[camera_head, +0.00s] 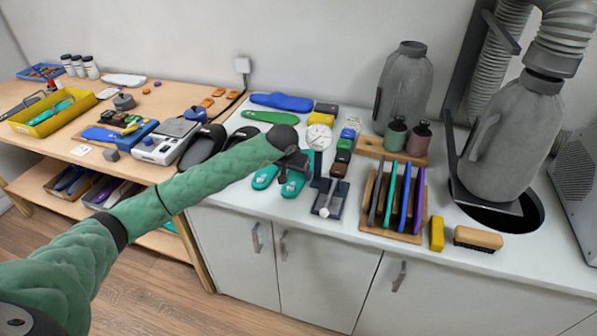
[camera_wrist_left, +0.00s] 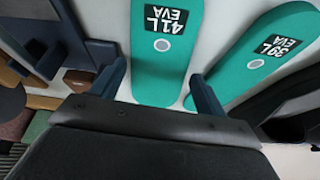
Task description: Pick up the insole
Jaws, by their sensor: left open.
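Two teal insoles lie side by side on the white counter. The one marked 41L EVA (camera_wrist_left: 165,60) is in the middle of the left wrist view, and the one marked 39L EVA (camera_wrist_left: 262,60) is to its right. In the head view they show as the right teal insole (camera_head: 292,187) and the left teal insole (camera_head: 264,177), partly hidden by my arm and gripper. My left gripper (camera_head: 294,165) is above the right one. In the wrist view its open fingers (camera_wrist_left: 160,90) appear on either side of the 41L insole, holding nothing. My right gripper is not in view.
A gauge tool on a dark plate (camera_head: 330,198) is close to the right of the insoles. Dark sandals (camera_head: 203,145) are to the left, a white dial (camera_head: 319,136) behind. A wooden rack (camera_head: 416,225) with several coloured plates stands further right. A green insole (camera_head: 270,117) lies behind my arm.

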